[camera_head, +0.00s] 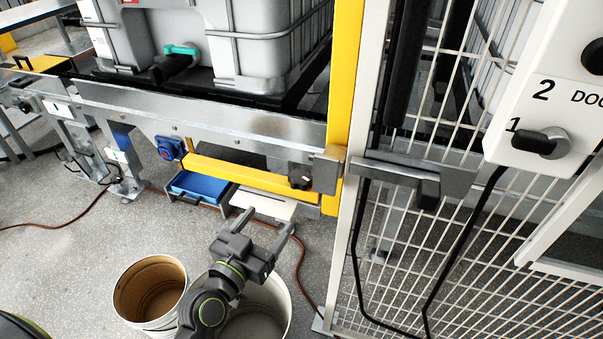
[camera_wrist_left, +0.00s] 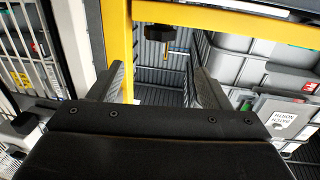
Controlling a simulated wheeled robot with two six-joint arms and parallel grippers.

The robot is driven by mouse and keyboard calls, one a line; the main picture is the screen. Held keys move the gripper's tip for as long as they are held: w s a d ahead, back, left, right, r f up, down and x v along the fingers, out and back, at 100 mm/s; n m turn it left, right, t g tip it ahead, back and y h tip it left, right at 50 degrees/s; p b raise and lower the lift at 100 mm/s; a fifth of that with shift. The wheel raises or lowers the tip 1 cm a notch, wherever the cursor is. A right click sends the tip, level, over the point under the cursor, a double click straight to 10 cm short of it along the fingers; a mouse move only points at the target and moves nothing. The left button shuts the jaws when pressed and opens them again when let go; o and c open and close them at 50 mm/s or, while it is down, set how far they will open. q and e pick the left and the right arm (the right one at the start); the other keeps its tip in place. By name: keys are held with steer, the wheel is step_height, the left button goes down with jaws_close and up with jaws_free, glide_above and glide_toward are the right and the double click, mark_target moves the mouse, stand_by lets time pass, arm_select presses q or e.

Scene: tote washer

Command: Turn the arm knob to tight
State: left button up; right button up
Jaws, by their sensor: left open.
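A small black knob (camera_head: 300,177) sits near the right end of the yellow horizontal bar (camera_head: 245,178), beside a grey bracket and the yellow post. It also shows in the left wrist view as a dark lobed knob (camera_wrist_left: 160,33), beyond the fingers and roughly centred between them. My left gripper (camera_head: 266,220) is open and empty, below and a little left of the knob, apart from it. In the left wrist view its two fingers (camera_wrist_left: 160,85) stand wide apart. No tight marking can be read at the knob. My right gripper is out of view.
A yellow post (camera_head: 345,80) and white mesh fence (camera_head: 430,250) stand right of the knob. A grey metal rail (camera_head: 200,108) runs above the bar. Two bins, one tan inside (camera_head: 150,290), stand below. A control box (camera_head: 550,90) is at upper right.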

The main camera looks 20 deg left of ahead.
mark_target(306, 170)
arm_select(q)
steer(key=w+p, duration=0.1)
steer(key=w, duration=0.3)
steer(key=w+d+p, duration=0.1)
steer(key=w, duration=0.4)
steer(key=w+d+p, duration=0.1)
steer(key=w, duration=0.4)
steer(key=shift+w+d+r, duration=0.1)
steer(key=shift+w+d, duration=0.15)
steer(key=shift+w+d+p, duration=0.15)
steer(key=shift+w+p, duration=0.15)
steer(key=shift+w, duration=0.55)
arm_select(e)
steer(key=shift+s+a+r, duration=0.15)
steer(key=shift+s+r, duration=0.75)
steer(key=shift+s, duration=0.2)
arm_select(q)
steer(key=shift+c, duration=0.5)
steer(key=c, duration=0.9)
steer(key=shift+o, duration=0.2)
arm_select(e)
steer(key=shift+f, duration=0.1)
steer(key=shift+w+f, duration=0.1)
